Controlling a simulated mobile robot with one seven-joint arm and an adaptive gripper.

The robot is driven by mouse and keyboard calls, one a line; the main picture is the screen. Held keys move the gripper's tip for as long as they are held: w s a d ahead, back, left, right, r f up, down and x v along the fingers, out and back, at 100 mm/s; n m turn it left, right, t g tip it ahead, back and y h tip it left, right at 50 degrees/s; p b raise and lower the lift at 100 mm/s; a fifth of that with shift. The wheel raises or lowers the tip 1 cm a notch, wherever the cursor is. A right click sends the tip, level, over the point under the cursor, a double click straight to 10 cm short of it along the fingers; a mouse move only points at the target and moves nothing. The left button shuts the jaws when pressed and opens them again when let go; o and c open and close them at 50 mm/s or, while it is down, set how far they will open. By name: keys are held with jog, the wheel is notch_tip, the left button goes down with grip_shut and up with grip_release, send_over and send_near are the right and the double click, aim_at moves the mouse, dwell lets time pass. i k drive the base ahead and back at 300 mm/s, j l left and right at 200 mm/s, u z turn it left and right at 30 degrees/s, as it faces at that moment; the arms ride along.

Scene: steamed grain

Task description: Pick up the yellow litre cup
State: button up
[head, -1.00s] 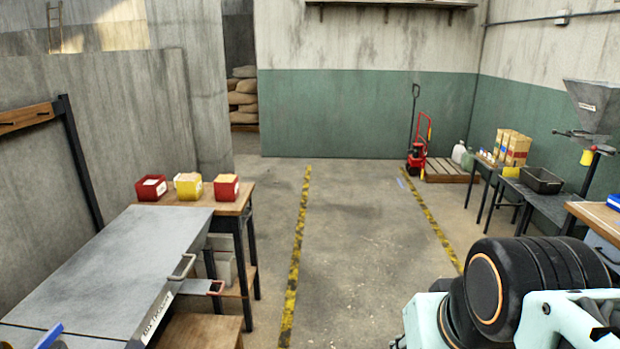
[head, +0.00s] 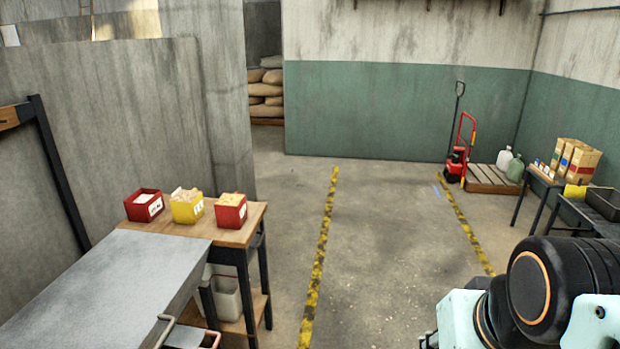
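I cannot make out a yellow litre cup with certainty. A small yellow object (head: 575,192) shows at the near edge of the dark bench on the right; it is too small to tell whether it is a cup. A square yellow bin (head: 187,206) with a label and pale contents stands on the wooden table at the left, between a red bin (head: 144,205) and another red bin (head: 231,211). My arm fills the lower right corner. My gripper is out of view.
The wooden table (head: 232,238) adjoins a grey metal-topped bench (head: 105,290) at lower left. A dark tray (head: 604,203) and cartons (head: 582,160) stand at right. A red pallet jack (head: 458,150) and pallet (head: 490,180) are at the back. The floor (head: 390,250) between the yellow-black stripes is clear.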

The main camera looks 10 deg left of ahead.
aim_at(187, 207)
jog(key=i+u, duration=0.1)
jog(key=i, duration=1.05)
jog(key=i+u, duration=0.4)
jog(key=i+l+u, duration=0.2)
jog(key=i+u, duration=0.4)
jog(key=u, duration=0.25)
jog(key=i+u, duration=0.2)
jog(key=u, duration=0.15)
jog(key=i+u, duration=0.15)
jog(key=u, duration=0.25)
